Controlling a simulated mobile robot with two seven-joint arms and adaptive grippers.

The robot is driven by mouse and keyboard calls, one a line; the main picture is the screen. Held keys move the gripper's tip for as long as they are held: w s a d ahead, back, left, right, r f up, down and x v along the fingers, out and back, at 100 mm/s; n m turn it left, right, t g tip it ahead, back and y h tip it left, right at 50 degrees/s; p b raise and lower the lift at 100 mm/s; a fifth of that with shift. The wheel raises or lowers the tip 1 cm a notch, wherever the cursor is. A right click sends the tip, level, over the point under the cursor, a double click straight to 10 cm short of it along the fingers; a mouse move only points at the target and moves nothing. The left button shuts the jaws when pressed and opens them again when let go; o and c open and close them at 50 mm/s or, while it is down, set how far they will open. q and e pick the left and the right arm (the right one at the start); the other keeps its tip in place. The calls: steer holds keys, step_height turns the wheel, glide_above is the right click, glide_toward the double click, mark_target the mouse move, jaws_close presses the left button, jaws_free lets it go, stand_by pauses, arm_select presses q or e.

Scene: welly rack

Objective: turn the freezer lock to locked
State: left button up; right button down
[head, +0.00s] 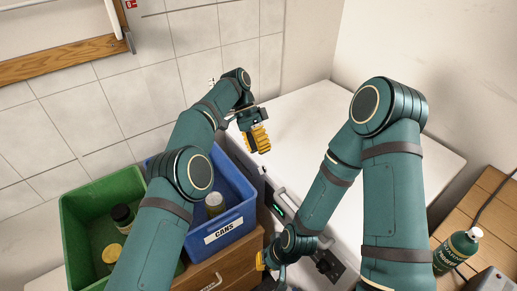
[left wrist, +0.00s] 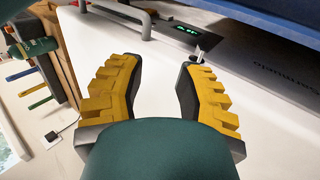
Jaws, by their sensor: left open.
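The white chest freezer (head: 310,125) stands against the wall, its front with a dark control strip and green display (head: 278,210). In the left wrist view, the display (left wrist: 187,30) is at the top. A small silver piece, seemingly the lock's key or knob (left wrist: 200,54), sticks out just beyond the right fingertip; its turn position is unclear. My left gripper (head: 256,138) is above the freezer's front edge; in the left wrist view it is open and empty (left wrist: 160,75), its yellow fingers spread. My right gripper (head: 262,261) is low at the front, mostly hidden behind my arm.
A green bin (head: 75,215) and a blue bin labelled CANS (head: 222,231) stand on a wooden cabinet (head: 222,268) beside the freezer. A grey bar handle (left wrist: 120,14) is on the freezer front. A green bottle (head: 455,250) stands on a wooden surface at right.

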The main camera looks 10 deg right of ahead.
mark_target(260, 171)
arm_select(q)
steer(key=c, duration=0.5)
steer(key=shift+s+d+r+m, duration=0.1)
steer(key=shift+d+m, duration=0.2)
jaws_close()
steer(key=s+d+r+m+t+y+p, duration=0.1)
steer(key=s+r+m+t+y+p, duration=0.2)
steer(key=m, duration=0.6)
steer(key=s+r+m+t+p, duration=0.1)
steer(key=s+m+t+p, duration=0.25)
steer(key=m+t, duration=0.35)
steer(key=shift+m+g, duration=0.7)
steer(key=w+f+b, duration=0.1)
steer(key=f, duration=0.3)
steer(key=w+a+f+b, duration=0.1)
steer(key=f, duration=0.3)
steer(key=w+f+b, duration=0.1)
steer(key=f, duration=0.2)
steer(key=shift+w+a+f, duration=0.15)
steer(key=shift+w+f, duration=0.2)
steer(key=shift+f, duration=0.05)
steer(key=shift+w+a+f, duration=0.15)
steer(key=shift+w+f, duration=0.05)
steer(key=shift+w, duration=0.2)
